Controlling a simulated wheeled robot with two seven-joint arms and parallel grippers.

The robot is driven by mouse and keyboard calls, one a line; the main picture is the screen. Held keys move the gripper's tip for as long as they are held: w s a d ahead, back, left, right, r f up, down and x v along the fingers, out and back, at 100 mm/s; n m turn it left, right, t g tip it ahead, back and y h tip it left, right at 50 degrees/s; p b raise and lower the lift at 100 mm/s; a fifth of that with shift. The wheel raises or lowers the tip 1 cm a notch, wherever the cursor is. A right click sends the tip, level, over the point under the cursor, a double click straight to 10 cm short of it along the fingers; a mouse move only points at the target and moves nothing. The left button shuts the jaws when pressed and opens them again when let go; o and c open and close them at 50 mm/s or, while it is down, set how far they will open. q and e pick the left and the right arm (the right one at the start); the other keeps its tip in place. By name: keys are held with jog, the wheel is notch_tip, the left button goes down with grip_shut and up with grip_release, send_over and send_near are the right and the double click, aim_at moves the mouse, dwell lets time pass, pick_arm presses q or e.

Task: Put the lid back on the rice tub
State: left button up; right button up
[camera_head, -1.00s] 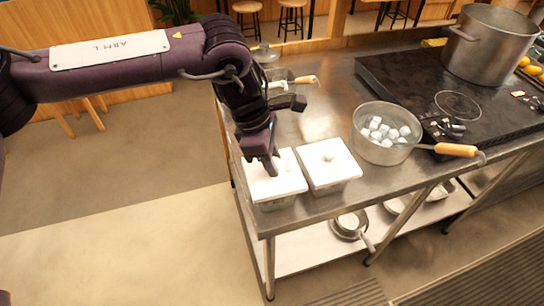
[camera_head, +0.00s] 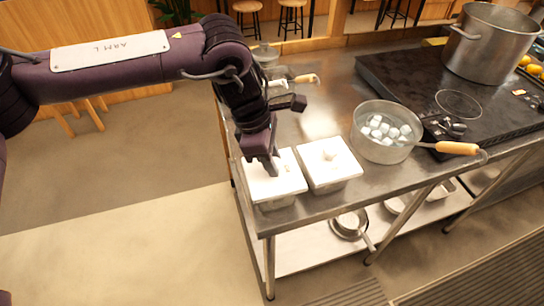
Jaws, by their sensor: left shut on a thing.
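Two white-lidded square tubs stand side by side at the front left of the steel table. The left tub (camera_head: 277,203) has a white lid (camera_head: 285,184) on its top; no gap shows between them from here. The right tub's white lid (camera_head: 331,171) has a small knob. I cannot tell from the picture which tub holds rice. My left gripper (camera_head: 271,171) points down at the left lid and is shut on its knob, which the fingers mostly hide. My right gripper is out of view.
A pan (camera_head: 383,134) of white cubes, with a wooden handle (camera_head: 457,147), sits right of the tubs. A large pot (camera_head: 490,45) stands on the black stove (camera_head: 420,80). Wooden-handled utensils (camera_head: 306,79) lie behind the left gripper. The steel table (camera_head: 315,115) is bare behind the tubs.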

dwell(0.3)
pick_arm(q)
jog(key=o, duration=1.1)
jog(key=shift+o, duration=0.4)
jog(key=o, duration=0.6)
jog(key=shift+r+p, duration=2.4)
jog(key=shift+r, duration=1.1)
